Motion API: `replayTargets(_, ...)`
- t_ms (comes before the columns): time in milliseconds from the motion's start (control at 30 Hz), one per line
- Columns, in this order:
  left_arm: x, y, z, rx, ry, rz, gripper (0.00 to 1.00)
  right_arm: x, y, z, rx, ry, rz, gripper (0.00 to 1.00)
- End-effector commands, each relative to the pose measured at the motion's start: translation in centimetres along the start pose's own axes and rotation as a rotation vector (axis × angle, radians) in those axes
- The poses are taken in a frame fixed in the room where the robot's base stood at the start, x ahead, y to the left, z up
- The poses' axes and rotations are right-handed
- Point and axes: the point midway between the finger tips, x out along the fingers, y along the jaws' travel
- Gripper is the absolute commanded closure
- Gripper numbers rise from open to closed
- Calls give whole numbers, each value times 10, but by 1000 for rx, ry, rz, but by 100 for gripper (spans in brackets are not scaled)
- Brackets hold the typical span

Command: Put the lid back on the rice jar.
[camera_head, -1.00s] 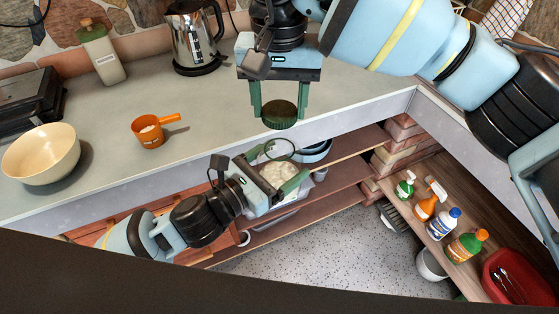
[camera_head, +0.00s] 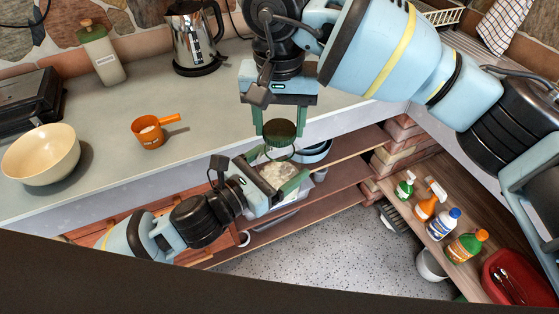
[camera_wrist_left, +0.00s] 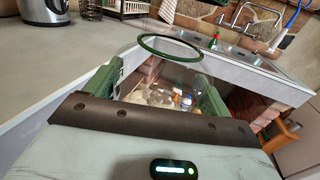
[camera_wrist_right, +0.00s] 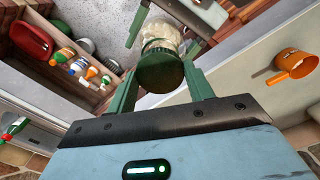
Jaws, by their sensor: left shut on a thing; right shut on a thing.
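The clear rice jar (camera_head: 276,174) with pale rice and a green rim is in my left gripper (camera_head: 279,173), shut around its sides below the counter's front edge. In the left wrist view its open green rim (camera_wrist_left: 170,47) has nothing on it. The dark green round lid (camera_head: 280,131) is in my right gripper (camera_head: 280,124), shut on its edges just above the jar. In the head view the lid overlaps the far side of the rim. In the right wrist view the lid (camera_wrist_right: 160,71) hides part of the jar (camera_wrist_right: 160,36).
An orange scoop (camera_head: 150,131), a cream bowl (camera_head: 41,155), a green-white canister (camera_head: 101,54) and a kettle (camera_head: 193,38) stand on the counter (camera_head: 220,110). Wooden shelves (camera_head: 335,182) lie below. Cleaning bottles (camera_head: 432,205) and a red tub (camera_head: 508,276) stand at the right.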

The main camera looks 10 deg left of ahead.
Motion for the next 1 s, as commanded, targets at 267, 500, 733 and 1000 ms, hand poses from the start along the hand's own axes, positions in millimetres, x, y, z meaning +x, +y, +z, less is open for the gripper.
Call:
replayTargets(267, 0, 0, 2, 2, -5, -1, 59, -1, 0, 1, 0, 1, 0, 69)
replayTargets(500, 0, 0, 2, 2, -5, -1, 59, -1, 0, 1, 0, 1, 0, 69)
replayTargets(733, 0, 0, 2, 2, -5, -1, 59, 9, 0, 0, 1, 1, 1, 69)
replayTargets(1000, 0, 0, 2, 2, -5, -1, 59, 17, 0, 0, 1, 3, 0, 69)
